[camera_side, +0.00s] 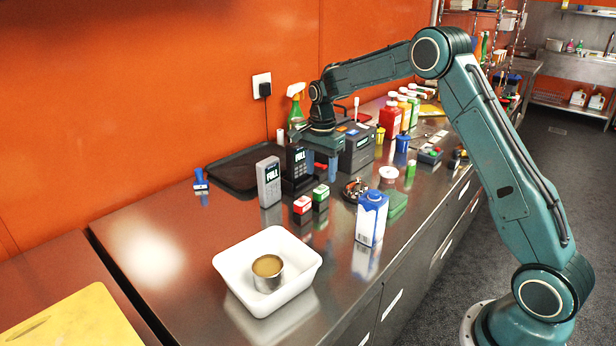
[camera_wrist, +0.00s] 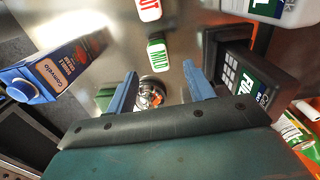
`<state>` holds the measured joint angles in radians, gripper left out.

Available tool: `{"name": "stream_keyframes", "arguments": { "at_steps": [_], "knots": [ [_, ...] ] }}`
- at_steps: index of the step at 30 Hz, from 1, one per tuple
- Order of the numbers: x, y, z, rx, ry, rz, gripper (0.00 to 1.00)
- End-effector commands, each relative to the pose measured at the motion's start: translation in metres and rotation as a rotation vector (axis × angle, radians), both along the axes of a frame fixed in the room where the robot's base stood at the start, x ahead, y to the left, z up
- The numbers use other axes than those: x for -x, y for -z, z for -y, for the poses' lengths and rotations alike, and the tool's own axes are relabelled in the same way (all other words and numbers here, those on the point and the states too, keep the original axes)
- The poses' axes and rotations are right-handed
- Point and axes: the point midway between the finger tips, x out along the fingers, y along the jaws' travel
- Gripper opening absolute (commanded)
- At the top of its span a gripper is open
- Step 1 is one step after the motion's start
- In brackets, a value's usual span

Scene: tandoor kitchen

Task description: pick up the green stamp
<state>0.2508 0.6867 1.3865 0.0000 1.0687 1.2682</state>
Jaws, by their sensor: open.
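The green stamp (camera_side: 321,192) is a small block with a green-and-white top, standing on the steel counter in the side view. In the wrist view its label (camera_wrist: 157,55) reads MILD, ahead of my fingertips and roughly between their lines. The red stamp (camera_side: 303,204) stands close beside it; its HOT label (camera_wrist: 148,8) is cut by the top edge of the wrist view. My gripper (camera_side: 322,166) is above the counter, behind the green stamp in the side view. Its blue fingers (camera_wrist: 160,80) are apart with nothing held between them.
Two card terminals (camera_side: 269,182) (camera_side: 299,162) stand close by on the left. A milk carton (camera_side: 371,220) and a small dish (camera_side: 354,189) are to the right. A white tub (camera_side: 226,262) with an open can (camera_side: 268,273) is in front. A blue stamp (camera_side: 200,180) stands far left.

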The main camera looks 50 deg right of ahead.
Motion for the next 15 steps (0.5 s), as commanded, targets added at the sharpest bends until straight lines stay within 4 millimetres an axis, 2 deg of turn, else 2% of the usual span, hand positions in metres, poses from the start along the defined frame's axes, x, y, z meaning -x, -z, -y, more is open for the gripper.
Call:
{"name": "stream_keyframes", "arguments": {
  "at_steps": [6,15],
  "knots": [
    [0.0,0.032,0.0,-0.001,0.0,-0.002,0.53],
    [0.0,0.045,0.0,0.0,-0.001,0.0,0.53]
  ]
}}
